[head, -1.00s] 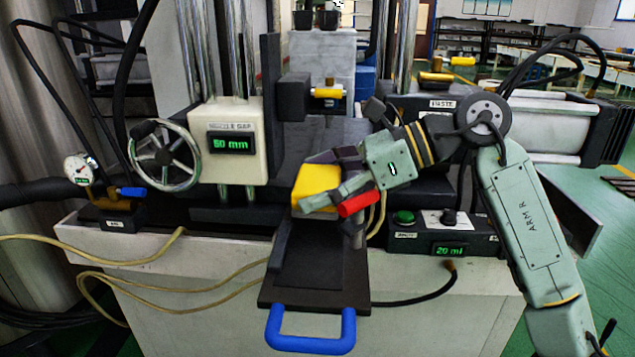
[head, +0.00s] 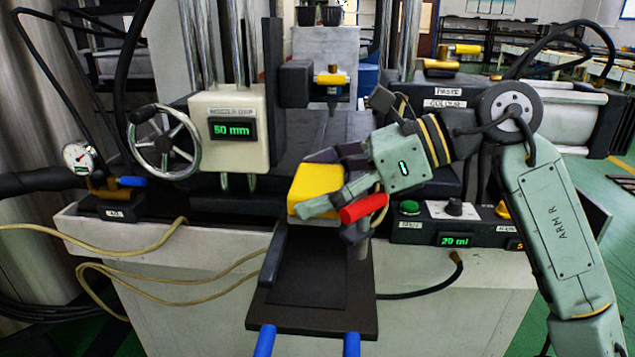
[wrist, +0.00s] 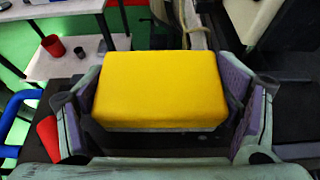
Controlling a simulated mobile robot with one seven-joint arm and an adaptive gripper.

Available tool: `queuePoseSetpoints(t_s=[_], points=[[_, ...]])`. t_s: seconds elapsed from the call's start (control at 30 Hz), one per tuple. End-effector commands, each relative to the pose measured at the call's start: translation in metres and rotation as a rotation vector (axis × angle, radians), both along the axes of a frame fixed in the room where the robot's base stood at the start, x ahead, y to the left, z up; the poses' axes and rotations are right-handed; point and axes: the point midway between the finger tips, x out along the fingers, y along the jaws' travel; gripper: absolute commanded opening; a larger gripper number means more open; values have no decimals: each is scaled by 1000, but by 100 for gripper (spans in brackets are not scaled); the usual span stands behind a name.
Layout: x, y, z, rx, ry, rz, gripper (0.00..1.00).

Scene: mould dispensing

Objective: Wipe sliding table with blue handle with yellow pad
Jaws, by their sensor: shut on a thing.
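The yellow pad (head: 316,188) is a block held between the fingers of my gripper (head: 322,190). In the wrist view, the pad (wrist: 160,88) fills the space between the purple-lined fingers (wrist: 162,100). The sliding table (head: 318,285) is a flat dark plate with a raised left edge, at the front of the machine. The pad is at its rear end; I cannot tell whether they touch. Its blue handle (head: 264,341) is cut off by the bottom edge of the head view. The handle also shows at the left of the wrist view (wrist: 12,115).
A control box (head: 455,240) reading 20 ml stands right of the table. A handwheel (head: 164,145) and gap display (head: 232,129) stand left. A nozzle (head: 332,80) hangs behind the pad. A red cylindrical piece (head: 363,208) is beside my gripper. Hoses (head: 160,290) hang left.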

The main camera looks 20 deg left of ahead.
Motion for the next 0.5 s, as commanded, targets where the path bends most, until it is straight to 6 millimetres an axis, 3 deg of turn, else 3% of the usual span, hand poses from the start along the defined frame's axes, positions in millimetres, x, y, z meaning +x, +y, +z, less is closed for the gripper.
queuePoseSetpoints(t_s=[0.03, 0.17, 0.5], points=[[0, 2, -8, -16, 0, 6, 38], [0, 2, -1, -16, 0, 6, 38], [0, 1, 38, -12, 2, 3, 38]])
